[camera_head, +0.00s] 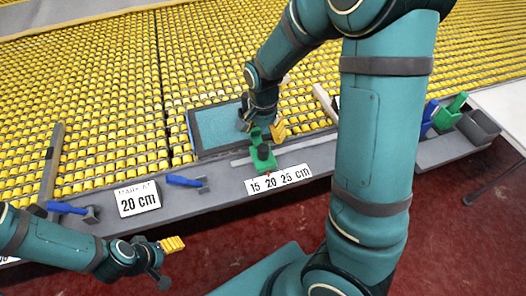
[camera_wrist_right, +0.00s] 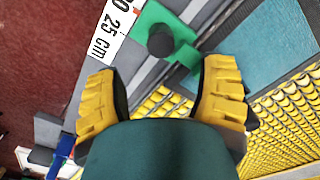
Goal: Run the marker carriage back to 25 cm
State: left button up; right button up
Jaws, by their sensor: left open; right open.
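The green marker carriage (camera_head: 263,160) sits on the grey rail behind the scale label (camera_head: 279,179), which reads 15 20 25 cm. A small red pointer at its front stands near the 20. In the right wrist view the carriage (camera_wrist_right: 181,51) carries a dark round knob (camera_wrist_right: 161,41). My right gripper (camera_head: 272,130) is open just behind and above the carriage. In the right wrist view its fingers (camera_wrist_right: 160,95) are apart, with the knob beyond them, not between them. My left gripper (camera_head: 170,246) is open and empty in front of the bench edge.
Blue-handled tools (camera_head: 185,181) lie on the grey ledge. A blue-grey panel (camera_head: 217,127) is set into the yellow field behind the rail. Red floor lies in front.

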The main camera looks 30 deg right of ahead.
aim_at(263, 147)
notch_tip(263, 147, down, 9)
jog(key=shift+f+b, duration=0.1)
jog(key=shift+b, duration=0.95)
